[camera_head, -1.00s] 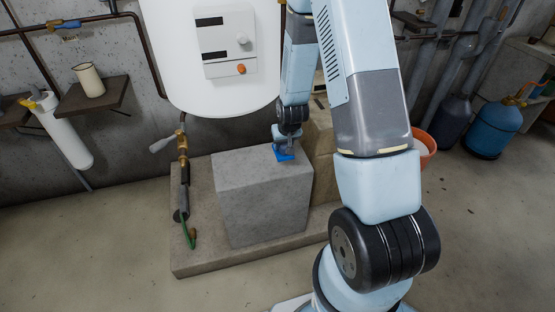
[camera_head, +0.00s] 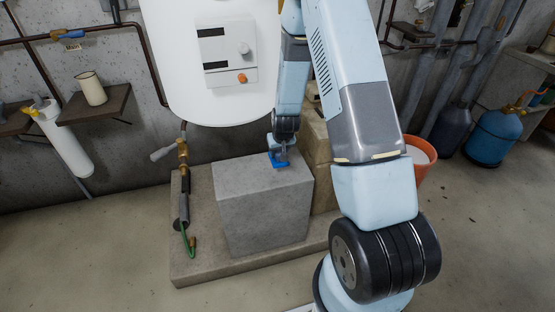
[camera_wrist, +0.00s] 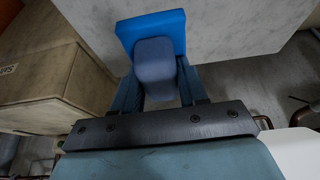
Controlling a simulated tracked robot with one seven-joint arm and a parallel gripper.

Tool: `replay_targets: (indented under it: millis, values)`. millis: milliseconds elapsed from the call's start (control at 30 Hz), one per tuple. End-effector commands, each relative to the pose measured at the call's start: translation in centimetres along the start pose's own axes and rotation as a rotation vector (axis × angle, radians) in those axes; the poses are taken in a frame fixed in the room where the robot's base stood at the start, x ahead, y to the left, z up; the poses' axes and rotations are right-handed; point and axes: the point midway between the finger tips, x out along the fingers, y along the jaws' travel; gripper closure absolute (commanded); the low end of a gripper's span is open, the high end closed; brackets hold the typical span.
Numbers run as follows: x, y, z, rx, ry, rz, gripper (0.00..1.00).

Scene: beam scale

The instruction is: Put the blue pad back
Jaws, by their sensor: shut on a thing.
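The blue pad (camera_head: 275,160) is at the far right part of the grey block's top (camera_head: 240,178) in the head view. In the wrist view the blue pad (camera_wrist: 152,30) is a bright blue slab with a duller blue-grey grip part (camera_wrist: 155,68) on it. My gripper (camera_head: 283,152) is shut on this grip part. In the wrist view my gripper (camera_wrist: 157,88) has one finger on each side of it. The pad lies over or just above the block's grey surface; I cannot tell whether it touches.
The grey block stands on a low concrete plinth (camera_head: 200,262). A wooden crate (camera_wrist: 45,75) stands beside the block. A white tank (camera_head: 190,75) hangs above and behind. A valve with a green hose (camera_head: 186,235) is at left. An orange bucket (camera_head: 420,165) stands at right.

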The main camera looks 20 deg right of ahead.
Motion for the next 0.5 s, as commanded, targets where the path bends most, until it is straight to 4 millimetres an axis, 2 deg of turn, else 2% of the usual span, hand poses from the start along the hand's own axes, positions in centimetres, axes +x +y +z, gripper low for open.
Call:
replay_targets:
  millis: [100, 200, 500]
  values:
    - [2.0, -0.3, -0.6, 0.0, -0.001, 0.0, 0.86]
    - [3.2, -0.4, -0.9, 0.0, -0.001, 0.0, 0.86]
    - [4.8, -0.6, -1.4, 0.001, -0.001, 0.0, 0.86]
